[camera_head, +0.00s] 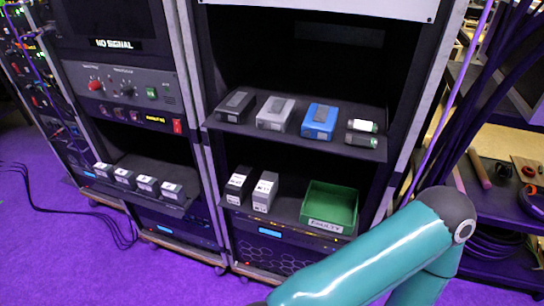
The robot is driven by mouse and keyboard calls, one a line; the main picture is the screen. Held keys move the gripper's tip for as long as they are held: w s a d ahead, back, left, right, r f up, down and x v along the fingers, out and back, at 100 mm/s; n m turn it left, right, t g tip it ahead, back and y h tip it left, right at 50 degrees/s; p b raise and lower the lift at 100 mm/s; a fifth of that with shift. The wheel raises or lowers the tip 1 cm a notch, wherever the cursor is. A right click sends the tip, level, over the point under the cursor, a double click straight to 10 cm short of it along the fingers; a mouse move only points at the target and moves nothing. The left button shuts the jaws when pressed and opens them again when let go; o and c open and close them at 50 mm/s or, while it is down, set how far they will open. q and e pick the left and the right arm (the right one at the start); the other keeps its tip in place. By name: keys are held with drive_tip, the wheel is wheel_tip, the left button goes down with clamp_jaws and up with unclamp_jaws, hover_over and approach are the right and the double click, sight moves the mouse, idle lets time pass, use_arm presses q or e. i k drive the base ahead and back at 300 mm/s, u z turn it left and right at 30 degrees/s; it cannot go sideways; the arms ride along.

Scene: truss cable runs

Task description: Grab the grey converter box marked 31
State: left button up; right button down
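A grey box (275,112) sits on the upper shelf of the right-hand rack, between a black box and a blue box. A second grey box (264,192), with a white label on its top, stands on the lower shelf beside a dark labelled box (239,185). The label print is too small to read, so I cannot tell which grey box is marked 31. My teal right arm crosses the lower right of the view. Neither of my grippers is in view.
The upper shelf also holds the black box (235,105), the blue box (320,121) and small cylinders (362,132). A green bin (329,206) labelled FAULTY stands right of the lower boxes. Several labelled dark boxes (147,184) line the left rack's shelf. Cables hang at right.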

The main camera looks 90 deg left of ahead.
sight(148, 186)
drive_tip(key=u, duration=0.15)
drive_tip(key=k, duration=2.15)
drive_tip(key=u, duration=1.55)
drive_tip(key=i, duration=1)
drive_tip(key=u, duration=0.15)
